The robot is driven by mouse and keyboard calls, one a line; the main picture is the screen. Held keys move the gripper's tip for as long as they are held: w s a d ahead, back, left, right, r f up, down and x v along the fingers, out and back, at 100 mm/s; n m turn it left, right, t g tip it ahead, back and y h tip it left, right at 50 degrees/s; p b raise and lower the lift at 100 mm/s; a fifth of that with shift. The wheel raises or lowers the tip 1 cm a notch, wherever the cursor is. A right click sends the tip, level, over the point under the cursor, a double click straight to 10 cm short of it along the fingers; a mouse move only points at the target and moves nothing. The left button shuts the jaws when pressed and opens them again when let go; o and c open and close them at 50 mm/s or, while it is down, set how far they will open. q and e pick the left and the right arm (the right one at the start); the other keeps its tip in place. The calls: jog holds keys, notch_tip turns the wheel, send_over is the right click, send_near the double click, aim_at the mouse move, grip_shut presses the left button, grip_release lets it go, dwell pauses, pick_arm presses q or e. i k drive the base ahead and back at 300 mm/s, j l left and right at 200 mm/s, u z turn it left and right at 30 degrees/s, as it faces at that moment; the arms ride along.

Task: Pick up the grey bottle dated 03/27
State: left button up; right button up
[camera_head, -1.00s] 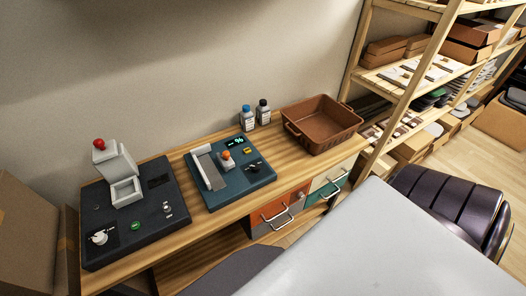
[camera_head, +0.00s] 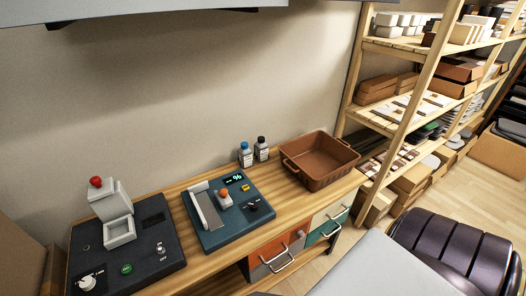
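Two small labelled bottles stand upright side by side at the back of the wooden bench. One bottle (camera_head: 245,156) has a blue cap and a bluish-grey body. The other bottle (camera_head: 262,150) has a black cap and a greyish body. The label dates are too small to read, so I cannot tell which one is dated 03/27. Neither of my grippers is in view.
A brown basket (camera_head: 321,163) stands right of the bottles. A blue device (camera_head: 222,228) and a dark press-like device (camera_head: 125,250) sit on the bench. Drawers (camera_head: 277,252) are below. Shelves (camera_head: 398,112) stand right, and a dark chair (camera_head: 447,248) is in front.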

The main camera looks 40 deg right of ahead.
aim_at(261, 149)
jog(key=i+z, duration=0.15)
jog(key=z, duration=0.3)
jog(key=i+l+z, duration=0.1)
jog(key=z, duration=0.3)
jog(key=i+z, duration=0.25)
jog(key=z, duration=0.2)
jog(key=j, duration=0.05)
